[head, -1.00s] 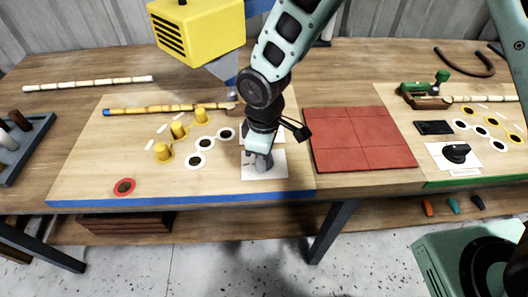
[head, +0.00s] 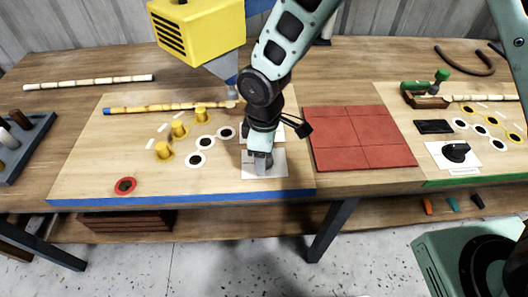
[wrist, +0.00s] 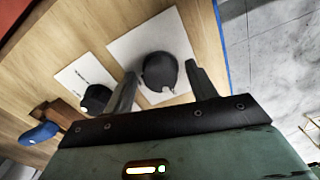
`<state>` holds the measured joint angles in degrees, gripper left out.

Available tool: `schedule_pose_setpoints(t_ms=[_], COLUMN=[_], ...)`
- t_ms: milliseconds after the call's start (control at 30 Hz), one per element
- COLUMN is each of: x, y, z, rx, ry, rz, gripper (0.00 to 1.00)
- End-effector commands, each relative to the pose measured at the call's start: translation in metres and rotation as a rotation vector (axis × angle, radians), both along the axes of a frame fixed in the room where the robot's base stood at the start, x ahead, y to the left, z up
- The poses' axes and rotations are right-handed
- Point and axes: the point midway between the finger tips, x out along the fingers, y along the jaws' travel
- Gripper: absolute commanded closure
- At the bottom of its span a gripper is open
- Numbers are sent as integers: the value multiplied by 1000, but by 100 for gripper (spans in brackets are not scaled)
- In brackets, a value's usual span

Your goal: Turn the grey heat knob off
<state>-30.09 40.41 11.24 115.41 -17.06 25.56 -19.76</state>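The dark grey knob (wrist: 160,71) sits on a white plate (wrist: 128,47), which shows in the head view (head: 280,171) on the blue-edged board. In the wrist view my gripper (wrist: 162,72) is open, with one finger on each side of the knob. I see gaps between the fingers and the knob, and cannot tell how far down the fingertips reach. In the head view my gripper (head: 262,163) is directly over the plate and hides most of the knob.
A smaller dark knob (wrist: 96,98) on a white card stands beside the left finger. A yellow machine (head: 197,32) with a nozzle hangs behind my arm. Red tiles (head: 360,138) lie to the right; another black knob (head: 456,151) is farther right. Yellow pegs (head: 179,129) stand to the left.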

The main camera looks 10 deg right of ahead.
Motion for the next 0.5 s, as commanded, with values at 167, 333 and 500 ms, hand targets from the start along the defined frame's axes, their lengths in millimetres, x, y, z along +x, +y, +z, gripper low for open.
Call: schedule_pose_setpoints(t_ms=[167, 333, 500], x=[0, 0, 1], y=[0, 0, 0], z=[1, 19, 55], rx=[-1, 2, 3], ry=[1, -2, -4], rz=[0, 1, -2], gripper=[43, 43, 43])
